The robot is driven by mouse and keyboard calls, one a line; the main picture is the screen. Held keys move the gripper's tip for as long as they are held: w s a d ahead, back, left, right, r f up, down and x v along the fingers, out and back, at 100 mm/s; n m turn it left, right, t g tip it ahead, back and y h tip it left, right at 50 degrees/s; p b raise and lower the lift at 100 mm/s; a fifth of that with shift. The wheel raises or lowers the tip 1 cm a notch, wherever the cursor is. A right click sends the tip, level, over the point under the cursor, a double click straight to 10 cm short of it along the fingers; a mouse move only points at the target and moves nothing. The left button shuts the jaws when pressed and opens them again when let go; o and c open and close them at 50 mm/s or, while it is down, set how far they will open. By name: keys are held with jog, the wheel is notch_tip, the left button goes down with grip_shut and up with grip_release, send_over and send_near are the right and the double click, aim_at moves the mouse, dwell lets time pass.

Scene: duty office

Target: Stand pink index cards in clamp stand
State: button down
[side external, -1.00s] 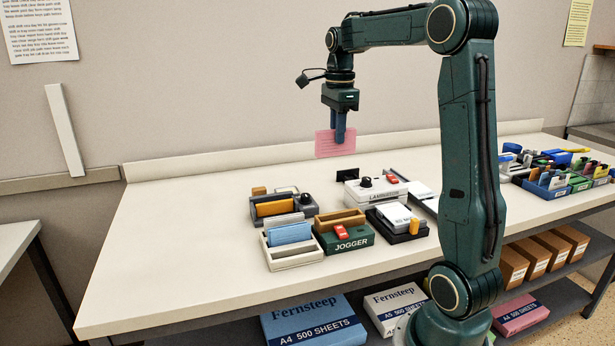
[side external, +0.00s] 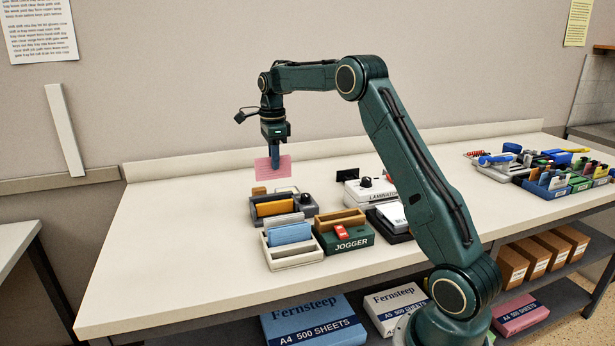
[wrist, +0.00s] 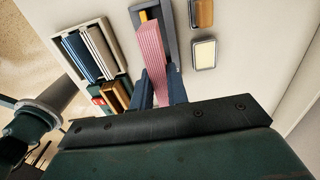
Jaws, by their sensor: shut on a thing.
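My gripper (side external: 275,160) is shut on the pink index cards (side external: 270,168) and holds them upright in the air above the back of the table's left part. In the wrist view the pink cards (wrist: 150,50) stick out between the two fingers (wrist: 160,92). The dark grey stand with a black knob (side external: 305,199), seemingly the clamp stand, is below and in front of the cards and has orange cards (side external: 274,208) in it. In the wrist view the cards hide part of this stand (wrist: 172,25).
A pale tray (side external: 294,261) with blue cards (side external: 290,233) stands in front, beside the green jogger (side external: 345,240). The white laminator (side external: 358,193) is to the right. A wooden block (wrist: 203,12) and a small framed pad (wrist: 204,54) lie behind the stand. The table's left end is clear.

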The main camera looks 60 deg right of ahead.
aim_at(274, 177)
jog(key=shift+w+f, duration=0.2)
jog(key=shift+w, duration=0.1)
jog(key=shift+f, duration=0.25)
jog(key=shift+s+a+f, duration=0.1)
jog(key=shift+f, duration=4.85)
jog(key=c, duration=1.3)
grip_release()
jog(key=shift+r, duration=4.75)
